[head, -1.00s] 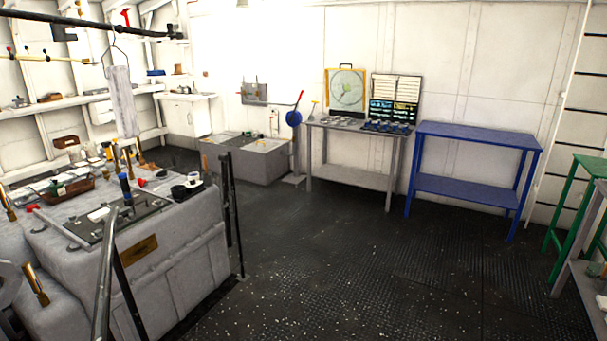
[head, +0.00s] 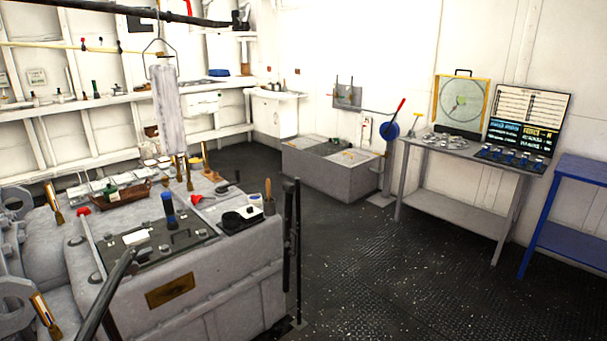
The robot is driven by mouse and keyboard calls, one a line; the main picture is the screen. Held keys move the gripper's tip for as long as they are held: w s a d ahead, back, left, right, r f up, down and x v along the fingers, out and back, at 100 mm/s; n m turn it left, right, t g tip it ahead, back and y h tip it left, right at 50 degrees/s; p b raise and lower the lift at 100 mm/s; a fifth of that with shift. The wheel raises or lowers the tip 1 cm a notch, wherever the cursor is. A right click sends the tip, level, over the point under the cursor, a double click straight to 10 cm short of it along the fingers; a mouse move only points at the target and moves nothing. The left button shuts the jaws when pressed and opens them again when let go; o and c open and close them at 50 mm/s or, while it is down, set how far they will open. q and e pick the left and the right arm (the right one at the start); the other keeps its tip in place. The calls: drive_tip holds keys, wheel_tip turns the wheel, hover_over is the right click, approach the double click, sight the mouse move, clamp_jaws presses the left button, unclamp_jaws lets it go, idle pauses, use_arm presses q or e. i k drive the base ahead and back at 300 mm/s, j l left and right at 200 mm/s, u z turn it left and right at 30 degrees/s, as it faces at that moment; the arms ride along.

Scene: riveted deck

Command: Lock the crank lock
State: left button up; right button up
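A blue disc (head: 390,131) stands on a grey post near the back wall, right of centre in the head view. A lever with a red grip (head: 400,106) rises from it, tilted up and to the right. This looks like the crank lock, but it is too small to tell its locking state. Neither of my grippers is in view, and nothing is seen touching the disc or lever.
A large grey machine block (head: 205,287) with tools on top fills the lower left. Black upright posts (head: 291,250) stand at its right corner. A grey chest (head: 322,173), a grey table (head: 450,201) and a blue table (head: 574,239) line the back. The dark deck (head: 400,280) between is open.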

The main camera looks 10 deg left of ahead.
sight(195, 199)
drive_tip(key=i+u, duration=0.4)
drive_tip(key=i+l+u, duration=0.25)
drive_tip(key=u, duration=0.15)
drive_tip(key=i+l+u, duration=0.65)
drive_tip(key=i+l, duration=0.35)
drive_tip(key=i, duration=0.2)
drive_tip(key=i+l+u, duration=0.25)
drive_tip(key=i+l, duration=0.5)
drive_tip(key=i, duration=0.55)
